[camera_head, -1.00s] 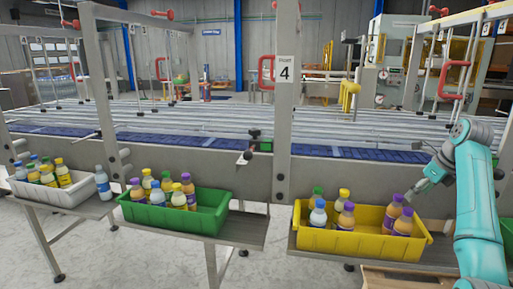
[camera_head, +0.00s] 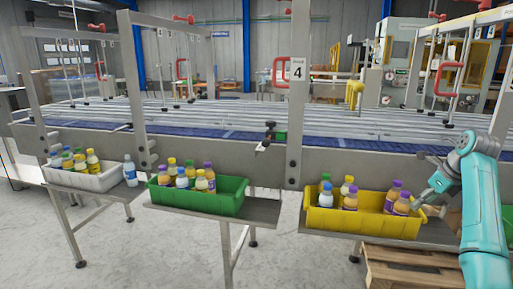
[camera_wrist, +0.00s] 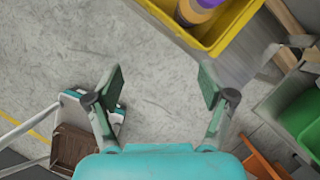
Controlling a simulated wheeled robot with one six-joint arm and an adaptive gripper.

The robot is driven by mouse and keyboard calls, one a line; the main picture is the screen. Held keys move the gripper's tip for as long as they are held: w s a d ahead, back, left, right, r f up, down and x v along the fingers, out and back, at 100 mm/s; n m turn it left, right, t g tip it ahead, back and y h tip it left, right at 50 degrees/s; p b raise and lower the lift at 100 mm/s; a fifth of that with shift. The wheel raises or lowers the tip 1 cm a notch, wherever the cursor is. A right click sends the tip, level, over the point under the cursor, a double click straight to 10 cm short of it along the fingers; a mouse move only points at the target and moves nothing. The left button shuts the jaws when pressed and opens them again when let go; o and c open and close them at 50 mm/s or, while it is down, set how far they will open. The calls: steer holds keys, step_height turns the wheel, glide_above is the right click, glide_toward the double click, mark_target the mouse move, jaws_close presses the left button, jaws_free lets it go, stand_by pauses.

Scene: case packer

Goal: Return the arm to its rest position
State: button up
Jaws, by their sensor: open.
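My gripper (camera_wrist: 160,90) is open and empty in the wrist view, its two fingers spread over bare concrete floor. In the head view my teal arm is at the right edge, and my gripper (camera_head: 420,200) is just right of the yellow bin (camera_head: 365,226). The yellow bin holds several bottles with purple, yellow, green and white caps. A corner of the yellow bin (camera_wrist: 226,40) also shows at the top of the wrist view, with a purple-labelled bottle (camera_wrist: 197,10) in it. Whether the gripper touches the bin is not clear in the head view.
A green bin (camera_head: 197,201) and a white bin (camera_head: 85,181) with bottles stand on shelves to the left; a lone bottle (camera_head: 130,172) stands between them. The conveyor (camera_head: 230,120) runs behind. A wooden pallet (camera_head: 405,268) lies below the yellow bin. Floor in front is open.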

steer(key=s+a+f+n+t+h, duration=0.1)
steer(key=a+f+n, duration=0.3)
steer(key=f, duration=1)
steer(key=s+a+f+n+t, duration=0.15)
steer(key=a+f, duration=0.55)
steer(key=f, duration=0.7)
steer(key=s+a+f+n+t+h, duration=0.1)
steer(key=s+a+f+n, duration=0.3)
steer(key=s+a+f, duration=0.3)
steer(key=s+a+f+n+t, duration=0.1)
steer(key=s+a+f+n, duration=0.3)
steer(key=s+f, duration=0.55)
steer(key=s+a+r+n+t, duration=0.15)
steer(key=s+a+n, duration=0.3)
steer(key=s, duration=0.75)
steer(key=s+a+r+n+t, duration=0.1)
steer(key=s+a+n+t, duration=0.3)
steer(key=s, duration=0.9)
steer(key=s+a+r+n, duration=0.2)
steer(key=s+r+n, duration=0.2)
steer(key=s+r, duration=0.5)
steer(key=s+a+r+n, duration=0.2)
steer(key=s+r+n, duration=0.3)
steer(key=s+r, duration=0.3)
step_height(320, 180, up, 3)
steer(key=shift+s+f+t, duration=0.2)
steer(key=shift+s+t, duration=0.1)
steer(key=shift+s, duration=0.05)
